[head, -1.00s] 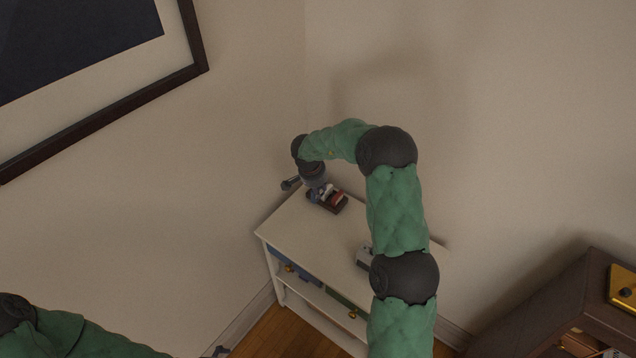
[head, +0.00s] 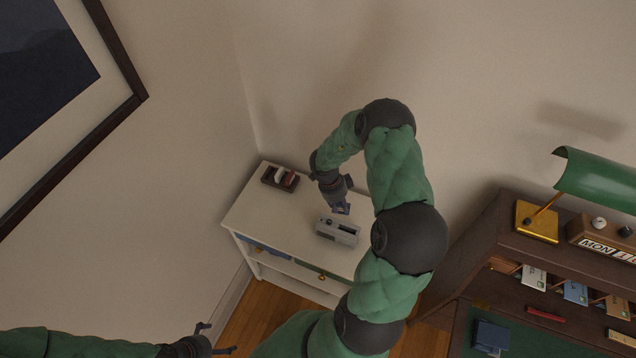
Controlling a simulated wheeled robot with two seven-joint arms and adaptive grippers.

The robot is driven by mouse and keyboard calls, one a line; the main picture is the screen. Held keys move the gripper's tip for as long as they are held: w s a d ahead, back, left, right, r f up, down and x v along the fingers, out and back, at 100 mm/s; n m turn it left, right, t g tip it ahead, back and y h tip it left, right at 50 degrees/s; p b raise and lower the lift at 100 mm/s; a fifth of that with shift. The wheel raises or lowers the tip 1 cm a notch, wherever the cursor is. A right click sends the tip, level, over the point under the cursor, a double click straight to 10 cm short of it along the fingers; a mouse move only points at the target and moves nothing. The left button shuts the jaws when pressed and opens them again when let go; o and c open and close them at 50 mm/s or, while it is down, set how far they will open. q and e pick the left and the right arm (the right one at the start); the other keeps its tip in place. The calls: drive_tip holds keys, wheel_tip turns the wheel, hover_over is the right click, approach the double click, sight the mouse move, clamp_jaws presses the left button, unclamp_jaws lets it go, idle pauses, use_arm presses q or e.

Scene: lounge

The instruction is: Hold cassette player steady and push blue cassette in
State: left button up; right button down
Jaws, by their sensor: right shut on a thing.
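The grey cassette player (head: 328,232) sits on top of the white cabinet, with a dark slot in its upper side. My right gripper (head: 340,203) is shut on the small blue cassette (head: 342,210), just behind the player. The cassette looks outside the slot; whether it touches the player I cannot tell. The gripper partly hides the cassette. My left gripper (head: 221,338) is open and empty at the bottom of the view, its fingers spread, well in front of the cabinet and away from the player.
A dark cassette holder (head: 268,181) with a white and a red cassette stands at the cabinet's (head: 255,213) back left. The top between holder and player is clear. A dark desk (head: 478,238) with a green lamp (head: 598,180) stands at right. Walls close in behind.

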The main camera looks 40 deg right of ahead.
use_arm(q)
drive_tip(key=shift+f+b, duration=0.55)
drive_tip(key=shift+b, duration=0.4)
use_arm(e)
drive_tip(key=shift+s+a+f+m+g, duration=0.15)
drive_tip(key=shift+s+f+m, duration=0.45)
drive_tip(key=shift+s+f, duration=0.4)
drive_tip(key=shift+s+a+f+m+g, duration=0.15)
drive_tip(key=shift+s+f+m, duration=0.55)
drive_tip(key=shift+s, duration=0.45)
drive_tip(key=shift+d, duration=0.1)
use_arm(q)
drive_tip(key=shift+c, duration=0.4)
use_arm(e)
drive_tip(key=shift+y, duration=0.3)
